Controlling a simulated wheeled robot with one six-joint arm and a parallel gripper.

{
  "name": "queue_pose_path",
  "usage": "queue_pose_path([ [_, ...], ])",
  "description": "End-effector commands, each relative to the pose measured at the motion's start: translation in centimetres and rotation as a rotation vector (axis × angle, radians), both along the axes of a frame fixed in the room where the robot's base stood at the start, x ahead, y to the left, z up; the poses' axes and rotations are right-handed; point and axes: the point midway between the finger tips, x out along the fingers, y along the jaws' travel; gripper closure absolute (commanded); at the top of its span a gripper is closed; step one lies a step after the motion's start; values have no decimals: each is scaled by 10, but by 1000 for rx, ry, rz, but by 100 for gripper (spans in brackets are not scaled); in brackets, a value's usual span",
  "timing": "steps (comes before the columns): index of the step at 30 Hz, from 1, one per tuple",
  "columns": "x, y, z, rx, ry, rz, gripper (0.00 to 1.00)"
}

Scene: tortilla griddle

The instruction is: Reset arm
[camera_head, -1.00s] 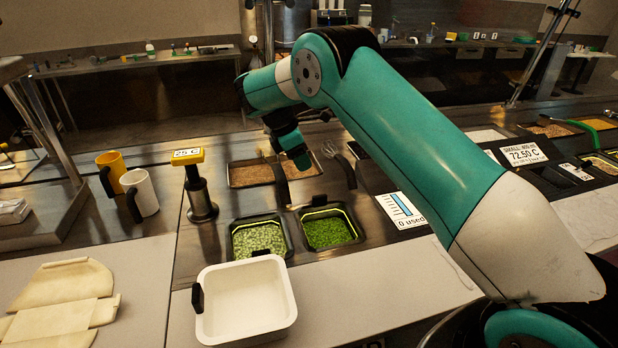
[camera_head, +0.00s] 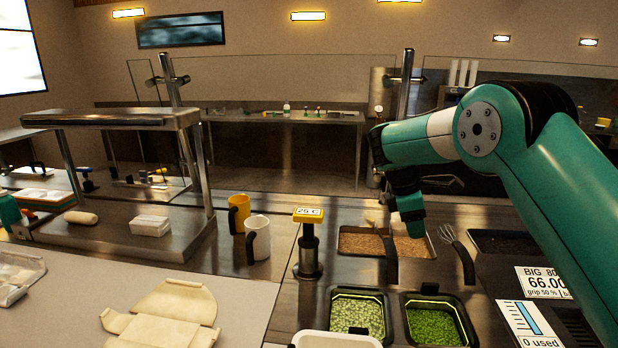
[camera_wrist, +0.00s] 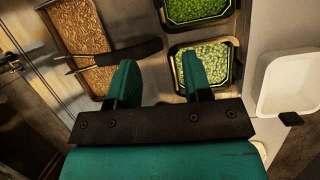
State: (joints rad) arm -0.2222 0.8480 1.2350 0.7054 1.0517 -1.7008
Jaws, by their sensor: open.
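My arm is teal and white and reaches in from the right in the head view. My gripper (camera_head: 408,215) points down above the counter, near the tray of brown filling (camera_head: 352,243). In the wrist view my gripper (camera_wrist: 160,82) shows two teal fingers spread apart with nothing between them. A dark-handled utensil (camera_wrist: 130,52) lies across the filling tray beyond the fingers; I cannot tell how far below them it is.
Two bins of chopped greens (camera_head: 357,313) (camera_head: 435,322) sit in front, with a white container (camera_head: 335,340) nearer. A thermometer post (camera_head: 308,250), a white mug (camera_head: 258,238) and a yellow mug (camera_head: 239,213) stand left. Flatbreads (camera_head: 165,318) lie front left. A steel shelf (camera_head: 110,118) stands behind.

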Motion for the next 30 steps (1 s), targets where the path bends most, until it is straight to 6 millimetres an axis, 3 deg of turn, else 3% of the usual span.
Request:
queue_pose_path([
  [1,-13,7,19,27,-38,-22,55],
  [3,-35,19,38,77,-88,-69,55],
  [5,-59,30,52,130,-124,-116,55],
  [9,-130,58,76,275,-175,-244,55],
  [18,-312,112,85,583,-103,-567,55],
  [21,-353,121,82,636,-56,-643,55],
  [25,-379,129,79,666,-21,-694,55],
  [30,-381,130,79,669,-17,-699,55],
])
